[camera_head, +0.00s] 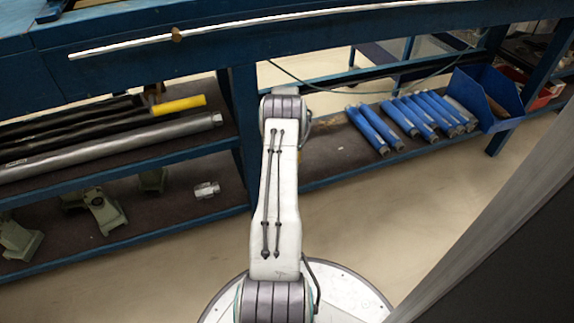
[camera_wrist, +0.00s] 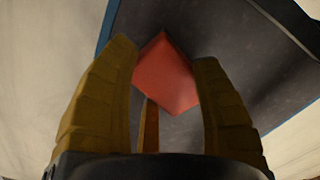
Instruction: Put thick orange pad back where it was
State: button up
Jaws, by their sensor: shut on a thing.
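In the wrist view, my gripper (camera_wrist: 164,62) has its two yellow-brown fingers closed on an orange-red block, which looks like the thick orange pad (camera_wrist: 168,75). The pad sits tilted between the fingertips, one corner pointing up in the picture. A dark surface with a blue edge (camera_wrist: 235,35) lies behind the pad; I cannot tell whether the pad touches it. A thin brown-orange strip (camera_wrist: 150,127) shows between the fingers below the pad; what it is is unclear. In the head view, the gripper and pad are hidden behind my arm.
A blue-framed bench has dark lower shelves. The left shelf (camera_head: 60,215) holds green metal parts (camera_head: 104,210) and a small silver fitting (camera_head: 206,190); bars (camera_head: 110,150) lie above. Several blue cylinders (camera_head: 368,130) and a blue bin (camera_head: 484,95) occupy the right shelf. Floor (camera_head: 390,215) in front is clear.

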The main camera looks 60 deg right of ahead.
jog(key=shift+f, duration=0.25)
jog(key=o, duration=1.2)
jog(key=shift+r, duration=0.1)
notch_tip(320, 180, up, 12)
jog(key=shift+d+f, duration=0.1)
